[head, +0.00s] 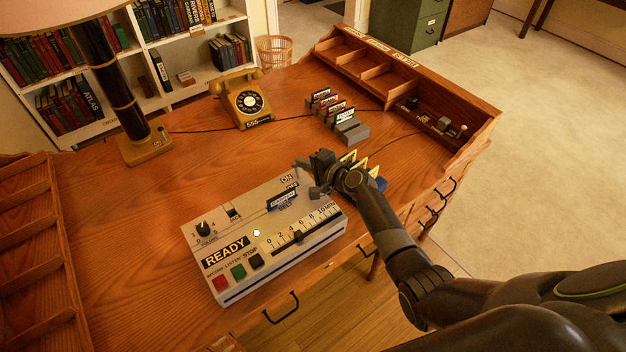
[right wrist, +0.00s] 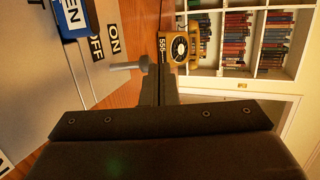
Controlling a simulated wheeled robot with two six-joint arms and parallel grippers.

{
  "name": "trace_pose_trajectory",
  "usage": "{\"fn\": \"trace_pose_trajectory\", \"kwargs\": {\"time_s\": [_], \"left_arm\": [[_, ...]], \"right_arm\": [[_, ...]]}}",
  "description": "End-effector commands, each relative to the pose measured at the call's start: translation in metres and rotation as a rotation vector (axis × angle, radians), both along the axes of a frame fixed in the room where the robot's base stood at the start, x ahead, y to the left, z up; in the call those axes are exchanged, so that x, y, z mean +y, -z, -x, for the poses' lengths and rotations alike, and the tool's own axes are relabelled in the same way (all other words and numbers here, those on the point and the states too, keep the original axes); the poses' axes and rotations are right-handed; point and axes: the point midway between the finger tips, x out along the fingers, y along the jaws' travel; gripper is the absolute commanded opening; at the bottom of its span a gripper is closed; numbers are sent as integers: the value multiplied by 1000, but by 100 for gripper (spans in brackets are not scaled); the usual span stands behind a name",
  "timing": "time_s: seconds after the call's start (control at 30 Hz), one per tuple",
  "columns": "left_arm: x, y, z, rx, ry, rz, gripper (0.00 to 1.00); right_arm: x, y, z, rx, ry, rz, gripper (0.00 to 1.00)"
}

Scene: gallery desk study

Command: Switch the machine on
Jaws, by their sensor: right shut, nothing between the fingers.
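The machine (head: 215,262) is a pale box on the desk, with a READY label, red, green and black buttons, a volume knob, a slider scale and a small pale round light. Its ON and OFF labels are at the far right corner. My right gripper (head: 320,178) is shut and empty at that corner, beside these labels. In the right wrist view, a grey switch lever (right wrist: 125,66) lies close to the closed fingers (right wrist: 160,85), on the ON label's side; I cannot tell whether they touch. My left gripper is out of view.
A yellow telephone (head: 243,101) and a lamp (head: 147,143) stand behind the machine. Upright cards in holders (head: 340,118) are behind the gripper. Yellow-and-blue items (head: 378,180) are just right of it, partly hidden. Bare desk lies left of the machine.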

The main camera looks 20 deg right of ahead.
Motion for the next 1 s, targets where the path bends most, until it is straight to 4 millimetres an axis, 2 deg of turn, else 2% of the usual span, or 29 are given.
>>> {"fn": "trace_pose_trajectory", "kwargs": {"time_s": [0.5,0.87,1.0], "left_arm": [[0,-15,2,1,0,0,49],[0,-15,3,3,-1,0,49],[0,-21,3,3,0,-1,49]], "right_arm": [[0,-16,0,0,0,1,0],[0,-16,0,0,0,1,0],[1,-23,0,0,0,1,0]]}}
